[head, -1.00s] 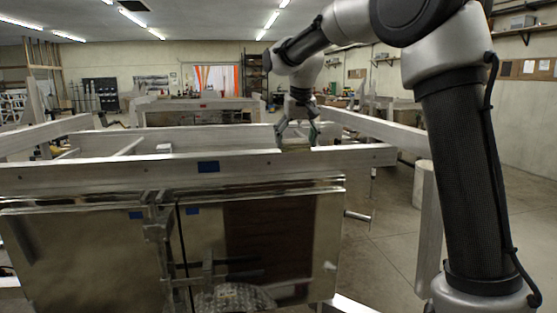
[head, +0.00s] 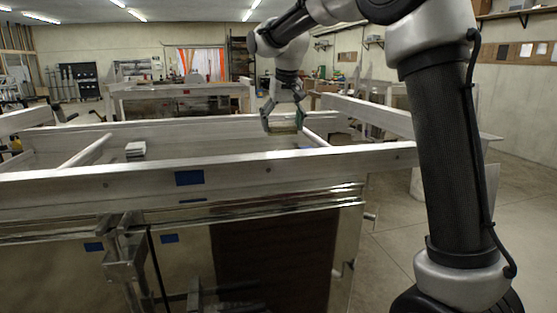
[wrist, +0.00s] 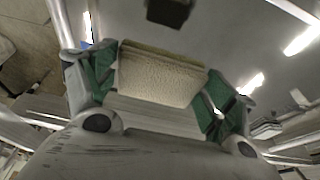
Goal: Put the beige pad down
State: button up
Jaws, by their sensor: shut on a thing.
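The beige pad (wrist: 160,78) is a rough-textured block between the two green-lined fingers of my gripper (wrist: 158,85) in the wrist view. My gripper is shut on it, one finger at each side. In the head view, my gripper (head: 284,121) hangs over the trailer frame behind its near rail. The pad (head: 284,129) shows there as a small pale strip between the fingertips. Its lower part is close to the top of the near rail in the picture; I cannot tell whether it touches anything beneath.
The aluminium trailer frame (head: 110,178) spans the front, with blue tape on its near rail. A small stack of pale blocks (head: 136,149) lies inside the frame to the left. Another trailer (head: 180,92) stands behind. Concrete floor (head: 400,235) is open at the right.

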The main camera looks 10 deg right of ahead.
notch_tip(320, 180, down, 10)
jog(key=shift+r, duration=0.1)
dwell(0.4)
jog(key=o, duration=0.8)
jog(key=v, duration=1.2)
jog(key=s+d, duration=0.5)
jog(key=s, duration=0.3)
jog(key=s+d, duration=0.5)
jog(key=s, duration=0.3)
jog(key=shift+t, duration=0.4)
jog(key=s+d+f, duration=0.1)
jog(key=s+f, duration=0.1)
jog(key=s, duration=0.4)
jog(key=s+d+f, duration=0.2)
jog(key=s+f, duration=0.1)
jog(key=s, duration=0.3)
jog(key=s+d+f, duration=0.2)
jog(key=s+f, duration=0.1)
jog(key=s, duration=0.4)
jog(key=shift+f, duration=0.25)
